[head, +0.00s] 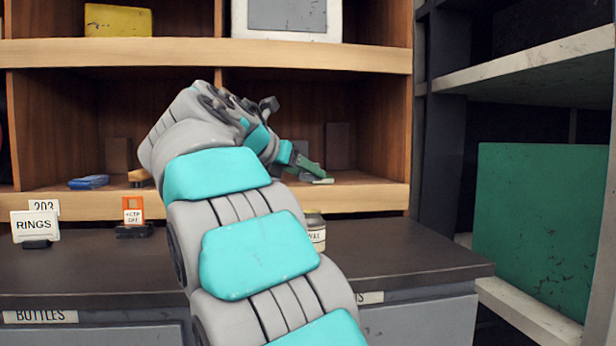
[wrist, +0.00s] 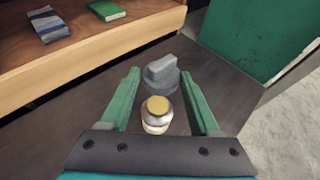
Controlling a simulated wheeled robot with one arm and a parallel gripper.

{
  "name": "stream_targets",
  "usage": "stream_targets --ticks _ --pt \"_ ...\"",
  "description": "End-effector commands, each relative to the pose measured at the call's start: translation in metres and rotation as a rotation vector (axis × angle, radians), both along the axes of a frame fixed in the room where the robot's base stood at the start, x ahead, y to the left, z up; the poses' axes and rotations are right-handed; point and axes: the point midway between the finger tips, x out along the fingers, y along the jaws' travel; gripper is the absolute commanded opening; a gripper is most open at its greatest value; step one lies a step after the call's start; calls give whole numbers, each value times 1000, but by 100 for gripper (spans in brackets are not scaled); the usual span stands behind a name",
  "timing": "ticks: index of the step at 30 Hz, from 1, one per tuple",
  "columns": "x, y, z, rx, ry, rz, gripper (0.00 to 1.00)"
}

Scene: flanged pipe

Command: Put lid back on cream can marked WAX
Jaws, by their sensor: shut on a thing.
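The cream can (head: 316,238) stands upright on the dark counter, part hidden behind my arm, with part of its label showing. In the wrist view the can (wrist: 156,122) shows from above with a round yellowish top, between my green fingers. A grey lid with a raised bar handle (wrist: 162,73) sits between the fingertips, beyond the can in the picture. My gripper (wrist: 161,80) is shut on this lid. In the head view my gripper (head: 312,172) is above the can and apart from it; the lid is hard to make out there.
Counter (head: 410,255) is clear right of the can. A RINGS sign (head: 34,225) and a small orange-framed sign (head: 133,212) stand at left. The wooden shelf (head: 370,196) behind holds a blue item (head: 89,182). A green panel (head: 540,230) stands at right.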

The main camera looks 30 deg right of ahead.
Motion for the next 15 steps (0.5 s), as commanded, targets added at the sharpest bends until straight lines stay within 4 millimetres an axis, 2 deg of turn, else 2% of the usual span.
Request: stream_targets --ticks 9,15 --pt "0 0 -24 1 2 -3 11" --pt "0 0 -33 0 -3 -1 11"
